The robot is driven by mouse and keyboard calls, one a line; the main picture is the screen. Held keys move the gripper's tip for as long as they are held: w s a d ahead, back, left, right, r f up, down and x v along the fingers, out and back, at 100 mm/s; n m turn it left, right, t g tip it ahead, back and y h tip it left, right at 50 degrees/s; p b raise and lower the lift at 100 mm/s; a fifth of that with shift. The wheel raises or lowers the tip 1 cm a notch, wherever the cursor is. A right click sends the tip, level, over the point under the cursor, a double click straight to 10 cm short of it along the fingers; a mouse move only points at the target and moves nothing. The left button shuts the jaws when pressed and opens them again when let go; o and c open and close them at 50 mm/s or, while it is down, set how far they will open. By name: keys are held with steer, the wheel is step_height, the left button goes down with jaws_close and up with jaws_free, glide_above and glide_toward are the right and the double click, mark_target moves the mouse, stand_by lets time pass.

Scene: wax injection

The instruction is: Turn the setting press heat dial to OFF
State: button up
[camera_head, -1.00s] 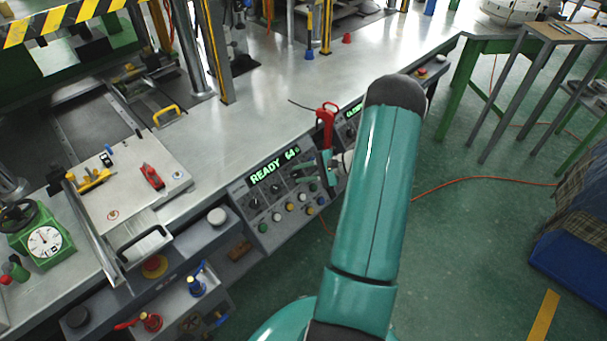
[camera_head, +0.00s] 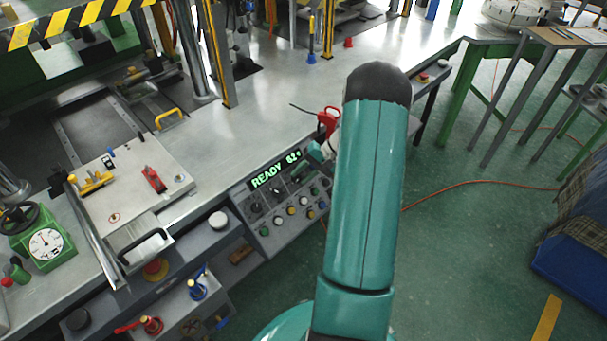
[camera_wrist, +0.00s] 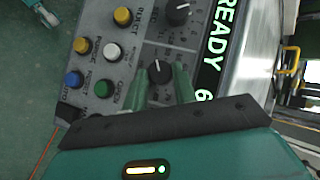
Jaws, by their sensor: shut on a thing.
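A black dial (camera_wrist: 160,70) with a white pointer mark sits on the grey control panel (camera_head: 277,236), below the green READY display (camera_wrist: 219,45). In the wrist view the two green fingers of my gripper (camera_wrist: 158,88) are on either side of this dial and shut on it. The mark points towards the top of that view. A second black dial (camera_wrist: 177,12) sits further up in the wrist view, clear of the fingers. The small lettering around the held dial is partly covered and too blurred to read. In the head view my arm and gripper hide part of the panel's right end.
Yellow, white, blue and green buttons (camera_wrist: 103,88) lie close beside the fingers. A red-handled tool (camera_head: 327,121) is on the bench edge behind my arm. The metal bench top (camera_head: 265,95) has bare room behind the panel. An orange hose (camera_head: 470,184) lies on the floor.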

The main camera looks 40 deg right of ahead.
stand_by(0.5)
steer(key=o, duration=1)
steer(key=shift+c, duration=0.2)
steer(key=v, duration=1.4)
steer(key=shift+w+a, duration=0.1)
steer(key=shift+a, duration=0.05)
